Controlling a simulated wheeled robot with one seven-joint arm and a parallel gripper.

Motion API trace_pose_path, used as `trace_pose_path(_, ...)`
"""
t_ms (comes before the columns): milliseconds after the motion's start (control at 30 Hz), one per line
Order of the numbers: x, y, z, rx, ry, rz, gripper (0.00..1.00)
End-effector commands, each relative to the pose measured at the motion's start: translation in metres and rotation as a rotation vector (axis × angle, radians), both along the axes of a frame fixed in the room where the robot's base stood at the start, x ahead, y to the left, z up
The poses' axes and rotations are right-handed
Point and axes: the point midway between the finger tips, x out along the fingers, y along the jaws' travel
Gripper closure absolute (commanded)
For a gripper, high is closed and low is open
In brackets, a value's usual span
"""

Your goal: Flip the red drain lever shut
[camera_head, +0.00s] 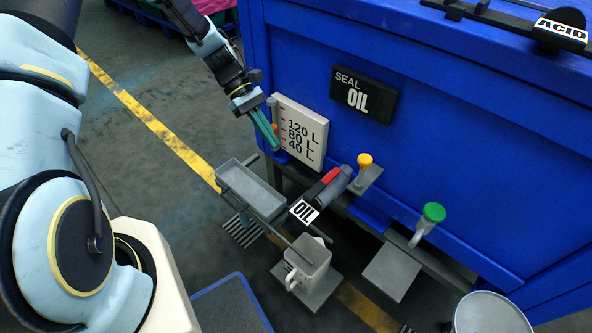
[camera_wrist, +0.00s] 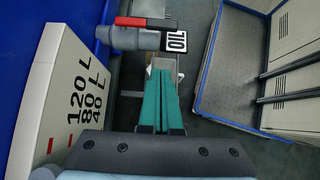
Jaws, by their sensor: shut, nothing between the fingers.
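The red drain lever (camera_head: 331,176) lies along the top of a grey drain valve (camera_head: 338,190) on the front of the blue tank. My gripper (camera_head: 273,143) has teal fingers, shut and empty, up and left of the lever in the head view. In the wrist view its fingertips (camera_wrist: 163,72) point toward the valve and stay apart from it.
A white level gauge (camera_head: 300,132) stands close beside my gripper. A grey tray (camera_head: 250,190) and a grey jug (camera_head: 308,265) sit below. Yellow (camera_head: 365,160) and green (camera_head: 434,212) knobs are to the right. A SEAL OIL plate (camera_head: 364,94) is above.

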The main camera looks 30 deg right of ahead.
Motion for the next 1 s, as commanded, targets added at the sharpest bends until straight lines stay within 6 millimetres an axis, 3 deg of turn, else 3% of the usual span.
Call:
trace_pose_path(433, -0.009, -0.001, -0.008, 0.002, 0.002, -0.002, 1.0)
trace_pose_path(900, -0.072, -0.017, -0.072, 0.001, 0.002, -0.001, 1.0)
trace_pose_path(1000, -0.087, -0.022, -0.069, 0.0, 0.001, -0.003, 1.0)
